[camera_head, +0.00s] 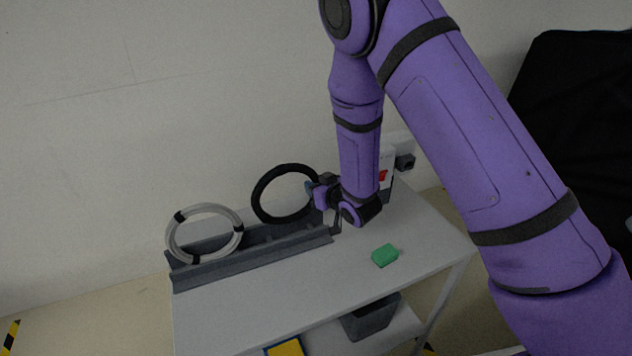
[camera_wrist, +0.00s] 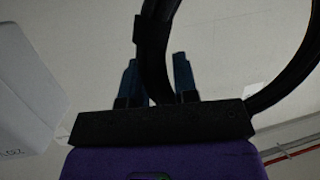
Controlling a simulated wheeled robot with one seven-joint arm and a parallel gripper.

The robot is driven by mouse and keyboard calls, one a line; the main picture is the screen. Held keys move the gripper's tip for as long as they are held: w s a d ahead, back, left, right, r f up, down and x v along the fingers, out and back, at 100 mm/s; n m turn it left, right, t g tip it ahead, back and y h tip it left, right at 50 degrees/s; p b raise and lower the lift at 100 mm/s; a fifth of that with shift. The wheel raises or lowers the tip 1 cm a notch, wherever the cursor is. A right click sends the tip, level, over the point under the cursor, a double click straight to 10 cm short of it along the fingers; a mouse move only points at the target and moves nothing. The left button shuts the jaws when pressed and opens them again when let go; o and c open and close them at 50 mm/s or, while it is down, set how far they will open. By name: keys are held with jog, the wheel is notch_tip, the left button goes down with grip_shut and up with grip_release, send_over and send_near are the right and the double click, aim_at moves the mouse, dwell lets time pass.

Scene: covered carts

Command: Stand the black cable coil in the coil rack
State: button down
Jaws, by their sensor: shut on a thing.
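The black cable coil (camera_head: 258,196) is held upright at the back of the cart, its lower edge at or just above the dark grey coil rack (camera_head: 255,258). I cannot tell whether it touches the rack. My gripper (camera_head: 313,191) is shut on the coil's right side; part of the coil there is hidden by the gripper. In the wrist view the black coil (camera_wrist: 152,50) passes between the two blue-grey fingers of my gripper (camera_wrist: 157,80). A grey-white coil (camera_head: 240,222) with black bands stands upright in the left part of the rack.
The cart's light top (camera_head: 300,300) is mostly clear in front of the rack. A green block (camera_head: 385,255) lies right of the rack. A white item with a red mark (camera_head: 386,172) stands behind my wrist. A dark bin (camera_head: 370,318) and a blue-yellow item (camera_head: 285,348) are on the lower shelf.

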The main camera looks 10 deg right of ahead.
jog(key=shift+f, duration=2.6)
jog(key=c, duration=0.8)
grip_release()
jog(key=v, duration=1)
jog(key=shift+s+d, duration=0.2)
jog(key=shift+s, duration=0.2)
jog(key=shift+r, duration=0.1)
